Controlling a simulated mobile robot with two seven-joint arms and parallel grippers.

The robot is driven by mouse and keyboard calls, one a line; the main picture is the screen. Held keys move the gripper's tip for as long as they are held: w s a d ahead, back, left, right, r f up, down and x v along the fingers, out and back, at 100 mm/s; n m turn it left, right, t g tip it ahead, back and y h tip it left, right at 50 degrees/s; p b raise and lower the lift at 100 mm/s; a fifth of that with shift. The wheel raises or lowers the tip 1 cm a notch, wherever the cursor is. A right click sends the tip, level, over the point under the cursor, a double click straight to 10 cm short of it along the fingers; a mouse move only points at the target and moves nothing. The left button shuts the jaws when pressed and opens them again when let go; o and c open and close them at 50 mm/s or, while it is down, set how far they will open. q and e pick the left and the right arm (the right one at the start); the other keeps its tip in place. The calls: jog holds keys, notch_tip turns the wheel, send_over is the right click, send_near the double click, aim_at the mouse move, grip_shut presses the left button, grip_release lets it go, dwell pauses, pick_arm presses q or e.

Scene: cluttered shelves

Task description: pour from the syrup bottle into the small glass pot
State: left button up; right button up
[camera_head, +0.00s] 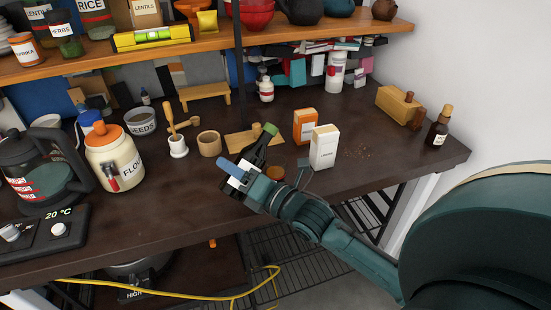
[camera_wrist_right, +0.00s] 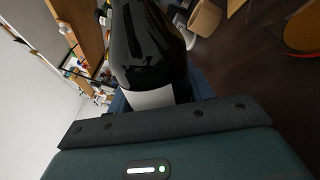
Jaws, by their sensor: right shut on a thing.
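My right gripper (camera_head: 238,176) is shut on a dark bottle (camera_head: 257,153) with a green top and a white label. The bottle tilts slightly right above the front of the dark table. In the right wrist view its dark body (camera_wrist_right: 147,45) stands between the fingers; its label text is not readable. A glass pot (camera_head: 38,172) with a dark lid and handle stands at the far left on a black heater reading 20 °C (camera_head: 48,222). Whether this is the task's small pot I cannot tell. My left gripper is not in view.
A flour jar (camera_head: 118,160), seeds jar (camera_head: 141,121), mortar (camera_head: 178,146) and wooden cup (camera_head: 209,143) stand between pot and gripper. A white carton (camera_head: 323,147) and orange box (camera_head: 304,126) stand close right. Another dark bottle (camera_head: 437,132) stands far right.

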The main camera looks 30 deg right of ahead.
aim_at(242, 151)
jog(key=shift+w+d+r+n, duration=0.1)
jog(key=shift+d+r+n, duration=0.3)
jog(key=shift+n, duration=0.3)
jog(key=shift+w+d+f+n+b, duration=0.1)
jog(key=shift+d+f+n+b, duration=0.15)
jog(key=shift+f+n, duration=0.3)
jog(key=shift+w+d+f+n+b, duration=0.1)
jog(key=shift+d+f+n+b, duration=0.15)
jog(key=shift+f+n, duration=0.3)
jog(key=shift+a+r+n+p, duration=0.1)
jog(key=shift+r+n+p, duration=0.2)
jog(key=shift+n+p, duration=0.15)
jog(key=shift+n, duration=1.15)
jog(key=n, duration=0.2)
jog(key=f+n, duration=0.1)
jog(key=shift+d+n+g, duration=0.2)
jog(key=shift+n+g, duration=0.1)
jog(key=shift+n, duration=0.1)
jog(key=shift+r+p, duration=0.35)
jog(key=shift+r, duration=0.05)
notch_tip(242, 151, up, 6)
jog(key=p, duration=0.5)
jog(key=shift+f, duration=0.35)
